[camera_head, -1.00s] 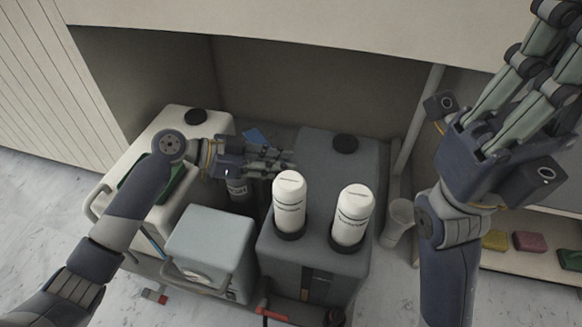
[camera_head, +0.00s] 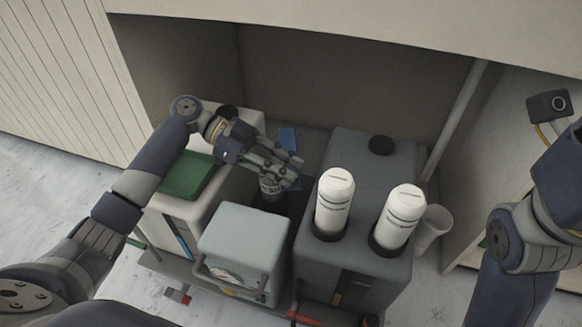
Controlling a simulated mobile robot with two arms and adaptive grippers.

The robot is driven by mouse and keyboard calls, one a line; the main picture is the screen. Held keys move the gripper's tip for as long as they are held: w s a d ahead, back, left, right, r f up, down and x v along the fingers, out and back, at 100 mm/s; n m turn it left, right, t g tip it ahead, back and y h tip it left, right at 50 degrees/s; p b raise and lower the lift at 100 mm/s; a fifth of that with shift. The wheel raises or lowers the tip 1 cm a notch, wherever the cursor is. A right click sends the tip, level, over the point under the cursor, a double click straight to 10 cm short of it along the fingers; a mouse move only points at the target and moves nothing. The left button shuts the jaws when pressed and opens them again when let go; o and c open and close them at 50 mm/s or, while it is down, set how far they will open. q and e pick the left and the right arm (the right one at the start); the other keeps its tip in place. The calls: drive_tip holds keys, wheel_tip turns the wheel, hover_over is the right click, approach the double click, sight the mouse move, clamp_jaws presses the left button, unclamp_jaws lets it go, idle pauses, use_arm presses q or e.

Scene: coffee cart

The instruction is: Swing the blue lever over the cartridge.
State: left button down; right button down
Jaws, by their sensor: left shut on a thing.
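The blue lever (camera_head: 288,138) shows as a flat strip at the back, between the white tank and the grey tank. A bit of blue also shows just below the fingertips. My left gripper (camera_head: 290,172) reaches in from the left, with its fingers shut across the middle of this strip and hiding part of it. The dark cartridge (camera_head: 270,189) stands upright just below the gripper, with pale lettering on its side. Its top is hidden by the fingers. My right arm is at the right edge, and its fingers are outside the picture.
A grey tank (camera_head: 352,262) with two white bottles (camera_head: 335,200) (camera_head: 402,216) stands right of the cartridge. A light grey box (camera_head: 243,238) stands in front. A white tank with a green panel (camera_head: 187,174) is at left. A white cup (camera_head: 433,228) is at right.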

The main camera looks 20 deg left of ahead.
use_arm(q)
drive_tip(key=c, duration=1.4)
unclamp_jaws()
drive_tip(key=v, duration=1.2)
